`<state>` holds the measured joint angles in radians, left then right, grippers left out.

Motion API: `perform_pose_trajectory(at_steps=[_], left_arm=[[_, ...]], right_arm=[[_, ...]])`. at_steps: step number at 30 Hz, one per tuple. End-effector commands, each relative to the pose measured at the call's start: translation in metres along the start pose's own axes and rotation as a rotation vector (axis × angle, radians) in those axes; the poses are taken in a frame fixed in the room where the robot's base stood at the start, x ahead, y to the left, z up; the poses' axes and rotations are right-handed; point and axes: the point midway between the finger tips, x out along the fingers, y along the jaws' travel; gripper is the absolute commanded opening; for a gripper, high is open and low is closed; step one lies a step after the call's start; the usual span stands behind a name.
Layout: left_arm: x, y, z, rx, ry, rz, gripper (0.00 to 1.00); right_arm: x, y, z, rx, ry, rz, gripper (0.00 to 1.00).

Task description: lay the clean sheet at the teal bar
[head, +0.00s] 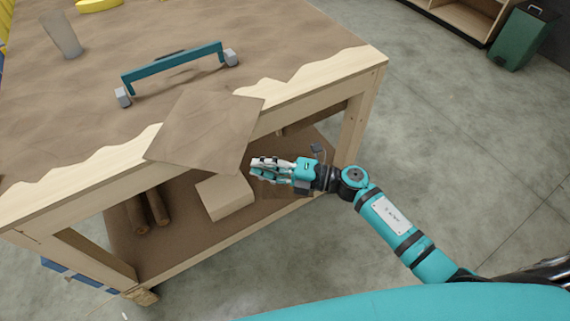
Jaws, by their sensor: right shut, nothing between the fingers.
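The teal bar (172,68) stands on the workbench top, with a grey block at each end. A flat brown sheet (207,130) lies just in front of the bar, turned at an angle to it. Its near part reaches past the bench's front edge, and its far corner is close to the bar. No clear marks show on it. My right gripper (254,169) is shut and empty, just right of the sheet's near corner and in front of the bench edge. I cannot tell whether it touches the sheet. My left gripper is not in view.
The workbench (315,75) has a brown top with a ragged pale front edge. A grey cup (62,36) and a yellow object (95,5) stand farther back. Its lower shelf holds a pale box (224,195) and brown rolls (147,210). A green bin (522,40) stands far right.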

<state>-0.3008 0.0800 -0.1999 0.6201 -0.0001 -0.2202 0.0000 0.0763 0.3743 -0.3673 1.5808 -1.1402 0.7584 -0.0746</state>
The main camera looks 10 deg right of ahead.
Motion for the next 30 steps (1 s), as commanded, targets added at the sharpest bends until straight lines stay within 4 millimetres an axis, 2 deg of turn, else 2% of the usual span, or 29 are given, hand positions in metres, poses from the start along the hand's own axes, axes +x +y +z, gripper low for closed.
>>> perform_pose_trajectory(at_steps=[3,7,20,23,30], left_arm=[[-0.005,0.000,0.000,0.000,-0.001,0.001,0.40],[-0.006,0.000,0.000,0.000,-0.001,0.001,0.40],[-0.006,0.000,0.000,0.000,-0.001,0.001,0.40],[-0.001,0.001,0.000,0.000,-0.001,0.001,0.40],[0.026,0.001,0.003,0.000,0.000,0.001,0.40]], right_arm=[[0.013,0.002,0.017,0.001,-0.004,0.001,0.00],[0.021,0.001,0.025,0.000,-0.003,0.000,0.00],[0.025,-0.001,0.029,0.001,-0.003,0.000,0.00],[0.029,-0.002,0.033,-0.001,-0.002,0.001,0.00],[0.061,-0.006,0.066,-0.002,-0.002,0.001,0.00]])
